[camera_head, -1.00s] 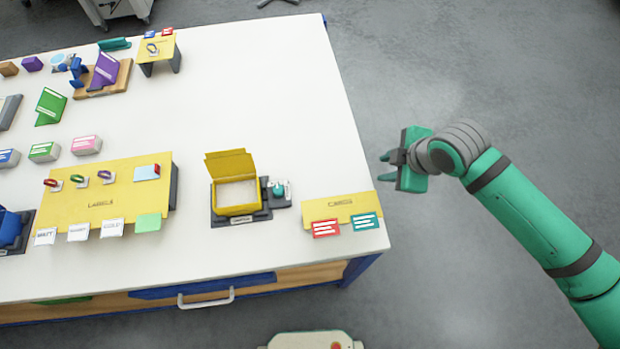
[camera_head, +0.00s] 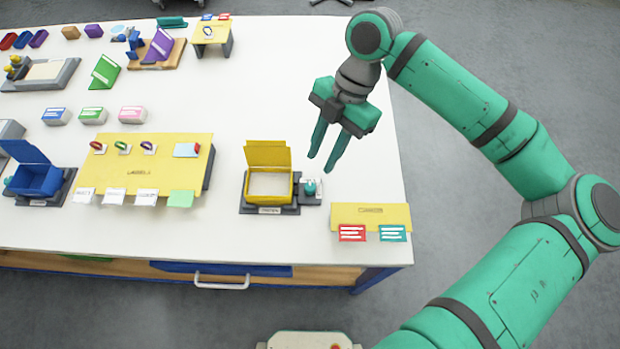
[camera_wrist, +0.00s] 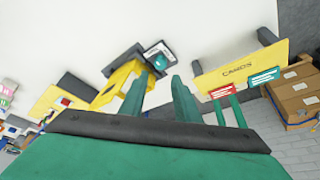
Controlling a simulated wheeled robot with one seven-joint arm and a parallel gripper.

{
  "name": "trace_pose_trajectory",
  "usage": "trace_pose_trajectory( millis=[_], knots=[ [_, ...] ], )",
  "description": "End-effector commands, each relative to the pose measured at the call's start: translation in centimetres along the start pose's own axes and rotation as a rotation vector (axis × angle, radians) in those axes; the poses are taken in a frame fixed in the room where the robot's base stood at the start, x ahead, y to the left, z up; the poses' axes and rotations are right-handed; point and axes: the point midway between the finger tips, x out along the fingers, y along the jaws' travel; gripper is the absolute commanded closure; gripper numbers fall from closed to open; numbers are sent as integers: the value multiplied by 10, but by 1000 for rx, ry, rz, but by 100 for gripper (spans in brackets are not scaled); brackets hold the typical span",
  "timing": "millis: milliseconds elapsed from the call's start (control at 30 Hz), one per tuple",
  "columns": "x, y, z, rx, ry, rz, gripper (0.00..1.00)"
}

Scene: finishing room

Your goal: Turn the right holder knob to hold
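The right holder is a dark base (camera_head: 268,209) with an open yellow box (camera_head: 270,185) on it, its lid raised at the back. The teal holder knob (camera_head: 310,187) stands on a small plate at the base's right side. In the wrist view the knob (camera_wrist: 160,61) shows just beyond my fingertips. My gripper (camera_head: 322,165) is open and empty, fingers pointing down, above the table just behind and right of the knob and apart from it. The knob's exact setting is too small to tell.
A yellow cards stand (camera_head: 371,214) with a red and a teal card is close to the right of the knob. A yellow labels stand (camera_head: 160,160) is left of the holder. A blue box (camera_head: 38,178) sits far left. The table behind the holder is clear.

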Motion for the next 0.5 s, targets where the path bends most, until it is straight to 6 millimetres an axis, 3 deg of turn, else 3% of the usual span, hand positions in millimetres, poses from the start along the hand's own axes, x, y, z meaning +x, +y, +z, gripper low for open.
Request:
trace_pose_trajectory(
  millis=[300,500],
  knots=[
    [56,-1,1,5,2,2,71],
    [80,-1,1,5,0,1,71]
  ],
)
